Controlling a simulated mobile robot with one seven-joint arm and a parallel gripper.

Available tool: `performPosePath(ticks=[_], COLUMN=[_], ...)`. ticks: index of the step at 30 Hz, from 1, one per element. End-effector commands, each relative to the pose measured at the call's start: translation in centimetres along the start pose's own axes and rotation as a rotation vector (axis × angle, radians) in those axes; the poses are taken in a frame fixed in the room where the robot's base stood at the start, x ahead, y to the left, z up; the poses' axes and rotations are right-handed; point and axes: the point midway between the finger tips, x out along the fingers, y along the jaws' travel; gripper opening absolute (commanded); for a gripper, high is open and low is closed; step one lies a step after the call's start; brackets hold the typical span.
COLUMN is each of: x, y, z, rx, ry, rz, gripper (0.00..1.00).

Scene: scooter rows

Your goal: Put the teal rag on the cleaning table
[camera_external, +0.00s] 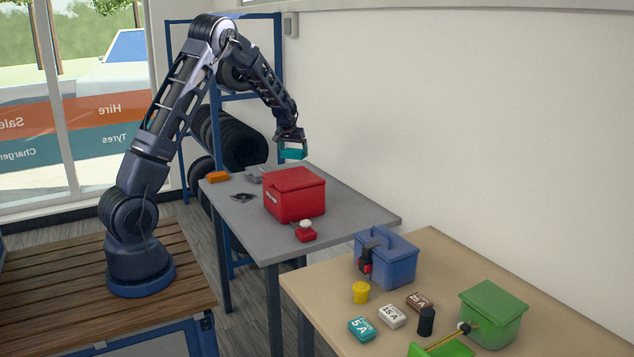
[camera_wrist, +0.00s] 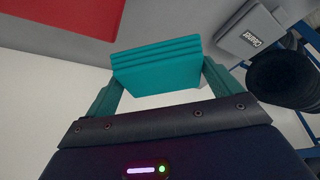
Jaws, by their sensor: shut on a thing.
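The teal rag (camera_external: 294,154) is a folded, layered block; its layers show in the wrist view (camera_wrist: 158,68). My gripper (camera_external: 291,143) is shut on it, with one finger on each side of the rag in the wrist view (camera_wrist: 160,82). The rag hangs in the air near the far edge of a grey table (camera_external: 350,216); its exact height and whether it is over the top cannot be told. A tan table (camera_external: 445,250) stands nearer, at the right. No visible sign tells which one is the cleaning table.
The grey table carries a red box (camera_external: 295,194), a small red item with a white top (camera_external: 305,231), an orange block (camera_external: 218,177) and a grey labelled box (camera_wrist: 250,32). The tan table holds a blue box (camera_external: 386,262), a green box (camera_external: 493,313) and several small items. Tyres (camera_external: 240,146) stand behind.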

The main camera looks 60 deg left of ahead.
Motion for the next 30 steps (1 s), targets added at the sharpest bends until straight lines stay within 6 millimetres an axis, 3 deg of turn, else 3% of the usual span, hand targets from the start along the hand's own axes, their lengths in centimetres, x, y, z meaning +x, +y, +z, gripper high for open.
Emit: performPosePath(ticks=[3, 10, 18, 24, 30], x=[-0.2, -1.1, -2.9, -4.0, -4.0], y=[-5.5, -15.6, -26.7, -31.9, -33.6], z=[-0.5, -0.5, 0.8, 2.0, 2.7], rx=[-0.126, -0.367, -0.636, -0.768, -0.814], ry=[0.0, 0.001, 0.0, 0.0, -0.001], rz=[-0.054, -0.153, -0.265, -0.319, -0.338], gripper=[0.68, 0.68, 0.68, 0.68, 0.68])
